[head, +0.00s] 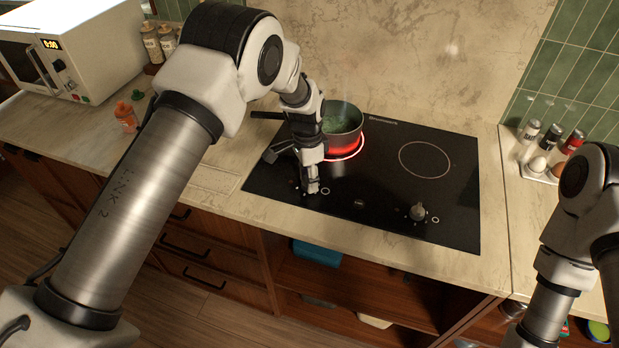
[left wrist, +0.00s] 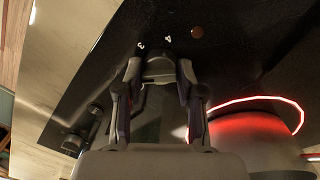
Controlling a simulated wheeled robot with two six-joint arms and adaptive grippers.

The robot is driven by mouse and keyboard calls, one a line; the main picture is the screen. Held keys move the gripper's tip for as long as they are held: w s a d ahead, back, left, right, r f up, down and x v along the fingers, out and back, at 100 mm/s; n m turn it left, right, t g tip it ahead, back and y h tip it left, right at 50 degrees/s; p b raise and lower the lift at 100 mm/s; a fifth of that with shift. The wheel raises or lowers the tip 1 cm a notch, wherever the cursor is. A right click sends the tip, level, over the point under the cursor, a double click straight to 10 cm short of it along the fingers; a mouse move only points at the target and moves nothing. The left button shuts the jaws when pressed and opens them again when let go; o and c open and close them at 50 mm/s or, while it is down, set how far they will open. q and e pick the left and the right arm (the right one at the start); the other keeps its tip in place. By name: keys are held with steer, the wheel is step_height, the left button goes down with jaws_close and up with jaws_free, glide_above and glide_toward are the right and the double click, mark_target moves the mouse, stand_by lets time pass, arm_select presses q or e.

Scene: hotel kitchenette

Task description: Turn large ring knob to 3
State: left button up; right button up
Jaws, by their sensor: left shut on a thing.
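My left gripper (head: 312,188) is low over the front left of the black cooktop (head: 380,215). It is shut on a dark control knob (left wrist: 158,68), which shows between its fingertips in the left wrist view. In the head view the gripper hides that knob. White digits are printed beside the knob in the left wrist view; one looks like a 4, the other is hard to read. The knob's exact pointer position cannot be made out. A second knob (head: 417,212) stands at the front right of the cooktop. My right gripper is out of view.
A saucepan (head: 342,125) with green contents sits on the red-glowing left ring, close behind the left gripper, its handle pointing left. The right ring (head: 425,159) is unlit and bare. Shakers and eggs (head: 538,165) stand at right. A microwave (head: 75,50) stands at left.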

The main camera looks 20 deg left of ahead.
arm_select(q)
steer(key=m, duration=0.5)
steer(key=shift+s+m, duration=0.1)
steer(key=shift+m, duration=0.2)
steer(key=m, duration=0.4)
steer(key=shift+r+m+y+p, duration=0.1)
steer(key=shift+m+y+p, duration=0.2)
steer(key=shift+m+p, duration=0.1)
steer(key=o, duration=1.1)
steer(key=shift+a, duration=0.1)
